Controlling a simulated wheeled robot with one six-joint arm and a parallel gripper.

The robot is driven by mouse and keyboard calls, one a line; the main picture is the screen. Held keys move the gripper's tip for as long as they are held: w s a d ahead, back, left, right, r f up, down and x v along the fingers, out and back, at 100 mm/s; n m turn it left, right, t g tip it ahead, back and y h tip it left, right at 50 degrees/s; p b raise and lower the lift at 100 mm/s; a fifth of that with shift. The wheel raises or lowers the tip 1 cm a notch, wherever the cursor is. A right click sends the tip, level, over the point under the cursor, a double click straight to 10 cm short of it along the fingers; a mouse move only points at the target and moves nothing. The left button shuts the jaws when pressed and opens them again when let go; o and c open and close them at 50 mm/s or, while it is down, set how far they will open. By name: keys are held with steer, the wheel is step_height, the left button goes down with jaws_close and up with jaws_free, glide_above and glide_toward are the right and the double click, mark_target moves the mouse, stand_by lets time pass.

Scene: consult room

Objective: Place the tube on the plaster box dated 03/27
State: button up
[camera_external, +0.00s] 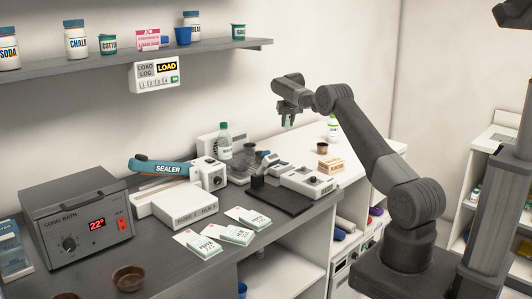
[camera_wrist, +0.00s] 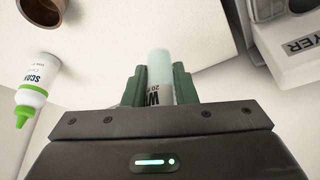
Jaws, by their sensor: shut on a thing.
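My gripper (camera_external: 287,120) is raised above the back counter, pointing down, and is shut on a pale tube. In the wrist view the tube (camera_wrist: 160,68), with a whitish-blue end and dark lettering partly hidden, sits between the green fingers of my gripper (camera_wrist: 159,88). In the external view only a small pale bit of the tube shows below the fingers. A small tan box (camera_external: 331,165) stands on the white counter to the right of and below my gripper. A pink-and-white box (camera_external: 148,40) stands on the wall shelf. No date is readable on either, so I cannot tell which is the 03/27 plaster box.
A brown cup (camera_external: 322,147) and a white bottle with green tip (camera_wrist: 34,85) stand near the tan box. A clear bottle (camera_external: 225,140), devices and a dark mat (camera_external: 283,199) crowd the counter. White packs (camera_external: 230,235) lie in front. The sonic bath (camera_external: 75,217) is at left.

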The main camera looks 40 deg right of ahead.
steer(key=s+d+r+b, duration=0.2)
steer(key=s+r, duration=0.1)
steer(key=s, duration=0.7)
steer(key=b, duration=0.2)
glide_above(331, 159)
steer(key=s, duration=0.1)
steer(key=shift+m, duration=0.3)
steer(key=f, duration=0.3)
steer(key=f+p, duration=0.1)
steer(key=f, duration=0.2)
steer(key=f+p, duration=0.1)
steer(key=f, duration=0.3)
steer(key=shift+s+a, duration=0.1)
steer(key=shift+a, duration=0.3)
steer(key=shift+f, duration=0.15)
steer(key=shift+f, duration=0.15)
steer(key=o, duration=1)
